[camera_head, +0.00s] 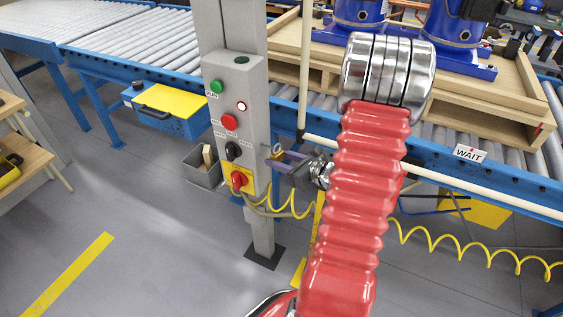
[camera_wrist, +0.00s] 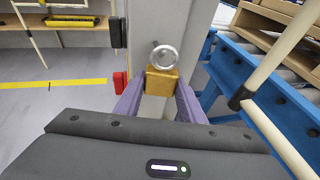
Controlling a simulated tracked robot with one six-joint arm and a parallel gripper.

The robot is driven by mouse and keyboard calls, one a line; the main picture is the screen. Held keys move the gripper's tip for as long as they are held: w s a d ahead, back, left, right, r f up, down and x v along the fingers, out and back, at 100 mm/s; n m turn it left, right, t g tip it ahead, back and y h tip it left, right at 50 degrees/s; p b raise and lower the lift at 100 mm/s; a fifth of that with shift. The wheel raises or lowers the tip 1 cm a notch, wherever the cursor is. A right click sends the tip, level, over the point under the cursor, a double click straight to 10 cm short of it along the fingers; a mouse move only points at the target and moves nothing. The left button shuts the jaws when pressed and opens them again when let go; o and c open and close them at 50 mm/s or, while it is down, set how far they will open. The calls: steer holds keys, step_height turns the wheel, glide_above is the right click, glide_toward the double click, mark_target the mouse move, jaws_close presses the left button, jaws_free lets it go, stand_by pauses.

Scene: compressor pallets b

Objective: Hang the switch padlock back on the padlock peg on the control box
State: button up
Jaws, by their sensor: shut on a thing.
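The control box (camera_head: 232,125) is a grey upright housing with buttons and a red rotary switch (camera_head: 239,181) on a yellow plate. My gripper (camera_head: 274,161) is at the box's right side, with its purple fingers pointing at it. In the wrist view my gripper (camera_wrist: 160,94) is shut on the brass body of the switch padlock (camera_wrist: 162,82). A round silver ring (camera_wrist: 165,57) shows just above the brass body, in front of the grey side face. I cannot tell whether the padlock touches the peg, and the peg itself is not clearly visible.
A pale upright rail (camera_head: 304,75) stands right of the box, close to my arm. A roller conveyor with a blue frame (camera_head: 450,178) runs behind, bearing a wooden pallet (camera_head: 483,110). A small grey bin (camera_head: 202,170) hangs left of the box. Open floor lies to the left.

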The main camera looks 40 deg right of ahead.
steer(key=shift+w+a, duration=0.35)
steer(key=shift+w, duration=0.5)
steer(key=shift+w+a+f, duration=0.2)
steer(key=shift+w+f, duration=0.15)
steer(key=shift+f, duration=0.15)
